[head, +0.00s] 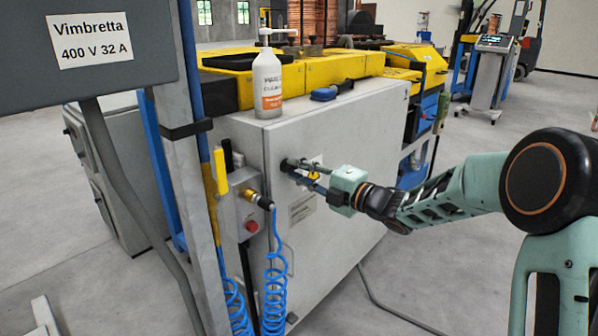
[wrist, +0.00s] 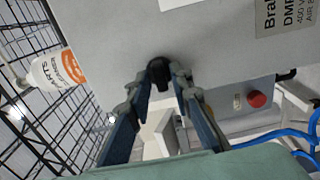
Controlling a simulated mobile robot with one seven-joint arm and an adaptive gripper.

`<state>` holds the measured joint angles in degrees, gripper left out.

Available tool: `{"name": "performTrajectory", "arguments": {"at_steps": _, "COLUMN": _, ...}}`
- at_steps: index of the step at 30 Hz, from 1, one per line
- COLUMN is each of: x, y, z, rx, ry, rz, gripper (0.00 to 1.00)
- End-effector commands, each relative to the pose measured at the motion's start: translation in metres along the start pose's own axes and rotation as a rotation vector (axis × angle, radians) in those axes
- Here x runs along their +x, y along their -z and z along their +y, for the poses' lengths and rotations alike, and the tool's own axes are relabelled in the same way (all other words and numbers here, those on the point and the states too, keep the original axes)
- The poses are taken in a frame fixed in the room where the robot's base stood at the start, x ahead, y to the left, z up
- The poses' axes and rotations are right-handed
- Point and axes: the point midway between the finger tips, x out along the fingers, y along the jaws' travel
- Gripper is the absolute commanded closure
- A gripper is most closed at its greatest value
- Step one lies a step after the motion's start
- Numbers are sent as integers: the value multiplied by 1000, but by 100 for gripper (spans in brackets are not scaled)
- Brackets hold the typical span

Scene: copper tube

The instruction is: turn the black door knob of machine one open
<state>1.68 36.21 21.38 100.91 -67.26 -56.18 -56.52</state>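The black door knob (wrist: 158,74) is on the grey cabinet door of the machine. In the head view the knob (head: 286,165) shows at the door's left side, partly behind my fingers. My gripper (wrist: 160,83) is at the door, with one finger on each side of the knob. The fingers are apart and close to the knob. A narrow gap shows beside its grip in the wrist view, and firm contact cannot be made out. In the head view my gripper (head: 300,168) reaches in from the right.
A control box with a red button (head: 251,226) and blue coiled hoses (head: 274,290) are left of the door. A grey post and sign (head: 92,45) are nearer left. Floor is clear front right.

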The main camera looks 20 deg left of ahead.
Motion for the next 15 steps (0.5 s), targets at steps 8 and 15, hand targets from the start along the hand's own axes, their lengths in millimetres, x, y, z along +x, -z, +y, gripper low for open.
{"name": "performTrajectory", "arguments": {"at_steps": 8, "x": 0, "y": 0, "z": 0, "rx": 0, "ry": 0, "rz": 0, "gripper": 100}}
{"name": "performTrajectory", "arguments": {"at_steps": 15, "x": 0, "y": 0, "z": 0, "rx": 20, "ry": 0, "rz": 0, "gripper": 100}}
